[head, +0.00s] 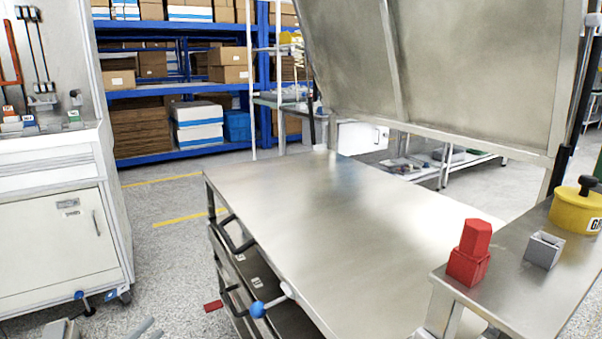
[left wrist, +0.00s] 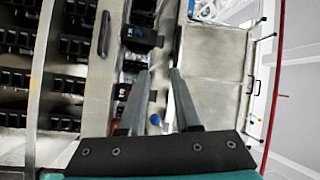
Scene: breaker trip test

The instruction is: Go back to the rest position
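My left gripper (head: 106,326) shows only by its grey fingertips at the bottom left edge of the head view, in front of the white cabinet (head: 60,235). In the left wrist view the two fingers of the left gripper (left wrist: 159,72) stand apart, with nothing held between them. A panel with rows of black breakers (left wrist: 40,70) fills the left of that view. A blue knob (left wrist: 155,119) shows beyond the gap between the fingers. My right gripper is in neither view.
A steel workbench (head: 320,210) with a raised metal panel (head: 450,60) stands in the middle. A red block (head: 470,255), a small grey box (head: 543,250) and a yellow round weight (head: 575,212) sit on the right-hand ledge. Grey floor (head: 165,245) is open between cabinet and bench.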

